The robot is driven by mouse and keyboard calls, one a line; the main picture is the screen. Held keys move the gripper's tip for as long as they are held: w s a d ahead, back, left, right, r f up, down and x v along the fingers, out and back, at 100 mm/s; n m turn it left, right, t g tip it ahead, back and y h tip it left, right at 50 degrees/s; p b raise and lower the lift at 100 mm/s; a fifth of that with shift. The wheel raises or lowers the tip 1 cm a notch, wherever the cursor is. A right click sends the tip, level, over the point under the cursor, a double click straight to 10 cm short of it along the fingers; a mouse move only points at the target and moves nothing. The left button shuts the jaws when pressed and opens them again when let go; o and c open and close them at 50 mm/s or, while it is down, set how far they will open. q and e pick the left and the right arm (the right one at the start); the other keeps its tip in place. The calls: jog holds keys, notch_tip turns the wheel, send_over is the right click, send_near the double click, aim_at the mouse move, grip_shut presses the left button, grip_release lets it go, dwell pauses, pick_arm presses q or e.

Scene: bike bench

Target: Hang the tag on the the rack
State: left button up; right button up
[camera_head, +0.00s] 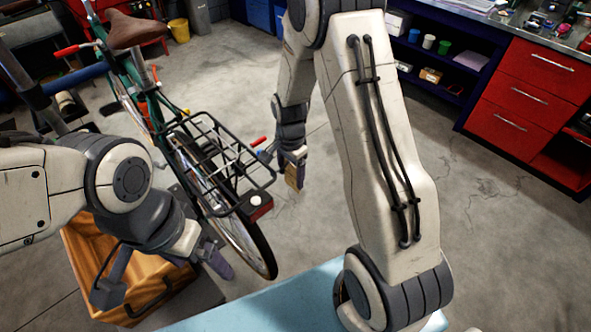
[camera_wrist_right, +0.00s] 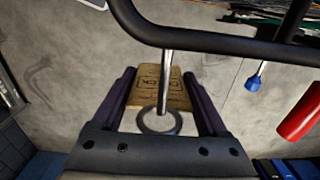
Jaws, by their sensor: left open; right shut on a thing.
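The tag (camera_head: 294,177) is a small tan-brown plate, held by my right gripper (camera_head: 293,158) in the head view. In the right wrist view the tag (camera_wrist_right: 165,85) shows dark printing and sits between the two purple fingers of the right gripper (camera_wrist_right: 165,95). A grey ring (camera_wrist_right: 158,123) and a shiny metal rod (camera_wrist_right: 166,75) lie in front of it. The rack (camera_head: 225,160) is the black wire carrier behind the bike's saddle, left of my right gripper. A black tube of it (camera_wrist_right: 200,40) crosses the wrist view. My left gripper (camera_head: 215,262) is open, low at left.
The green bike (camera_head: 150,100) stands at left with a brown saddle (camera_head: 137,30). A wooden crate (camera_head: 85,245) lies below my left arm. A light-blue surface (camera_head: 270,300) is at the front. Red drawers (camera_head: 525,95) stand at right. Open floor lies between.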

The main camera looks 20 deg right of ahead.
jog(key=shift+s+a, duration=0.25)
jog(key=shift+a, duration=0.55)
jog(key=shift+s+a+f, duration=0.2)
jog(key=shift+a+f, duration=0.2)
jog(key=shift+a, duration=0.2)
jog(key=o, duration=1.2)
notch_tip(320, 180, up, 10)
jog(key=shift+r+b, duration=0.25)
jog(key=shift+b, duration=0.55)
